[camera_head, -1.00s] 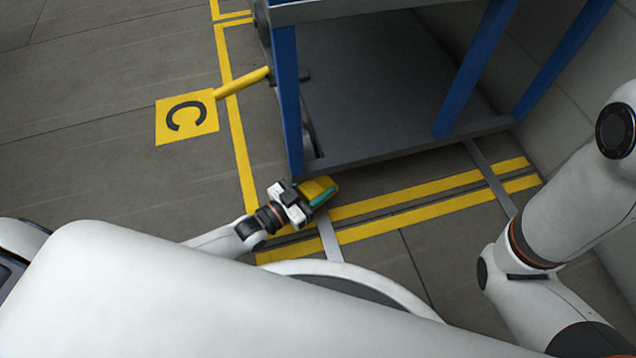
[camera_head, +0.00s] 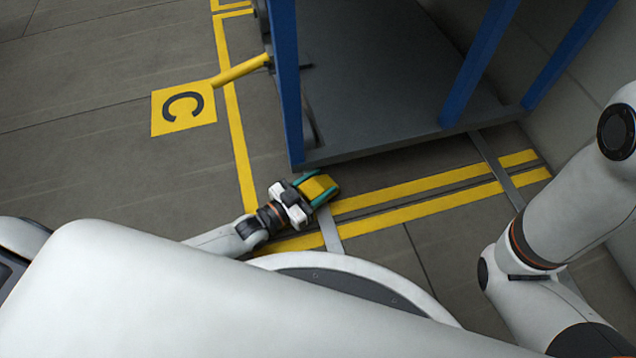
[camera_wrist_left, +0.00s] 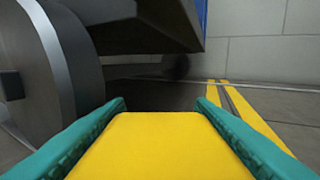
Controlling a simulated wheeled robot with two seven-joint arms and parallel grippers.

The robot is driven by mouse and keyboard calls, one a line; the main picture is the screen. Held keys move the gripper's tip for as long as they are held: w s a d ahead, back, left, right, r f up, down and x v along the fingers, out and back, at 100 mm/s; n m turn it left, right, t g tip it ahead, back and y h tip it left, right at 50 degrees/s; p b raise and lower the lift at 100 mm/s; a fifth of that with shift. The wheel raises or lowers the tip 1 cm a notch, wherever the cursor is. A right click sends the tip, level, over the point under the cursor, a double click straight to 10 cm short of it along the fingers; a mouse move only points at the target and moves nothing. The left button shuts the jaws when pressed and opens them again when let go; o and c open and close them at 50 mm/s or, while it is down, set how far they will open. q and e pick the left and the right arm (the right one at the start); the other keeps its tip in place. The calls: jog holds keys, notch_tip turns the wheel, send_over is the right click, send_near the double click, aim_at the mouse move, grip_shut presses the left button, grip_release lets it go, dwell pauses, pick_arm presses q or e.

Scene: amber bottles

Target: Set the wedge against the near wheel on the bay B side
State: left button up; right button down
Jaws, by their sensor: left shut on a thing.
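My left gripper (camera_head: 324,187) is shut on the yellow wedge (camera_head: 315,187), one teal finger along each side. It is low over the floor, just in front of the near left corner of the cart (camera_head: 400,142). In the left wrist view the wedge (camera_wrist_left: 155,150) fills the bottom middle between the fingers (camera_wrist_left: 160,105). A big grey wheel (camera_wrist_left: 62,65) stands ahead and to the left there, with a visible gap to the wedge. In the head view the blue post mostly hides the wheels on that side. My right gripper is out of view. No B marking shows.
Yellow floor lines (camera_head: 450,180) cross in front. A wall (camera_head: 570,125) closes the right side.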

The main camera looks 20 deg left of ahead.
pick_arm(q)
jog(key=shift+f, duration=0.4)
jog(key=o, duration=1.2)
jog(key=shift+o, duration=0.2)
jog(key=shift+f, duration=0.1)
jog(key=p+v, duration=0.5)
jog(key=v, duration=0.6)
jog(key=shift+s+a+p, duration=0.3)
jog(key=shift+s, duration=0.15)
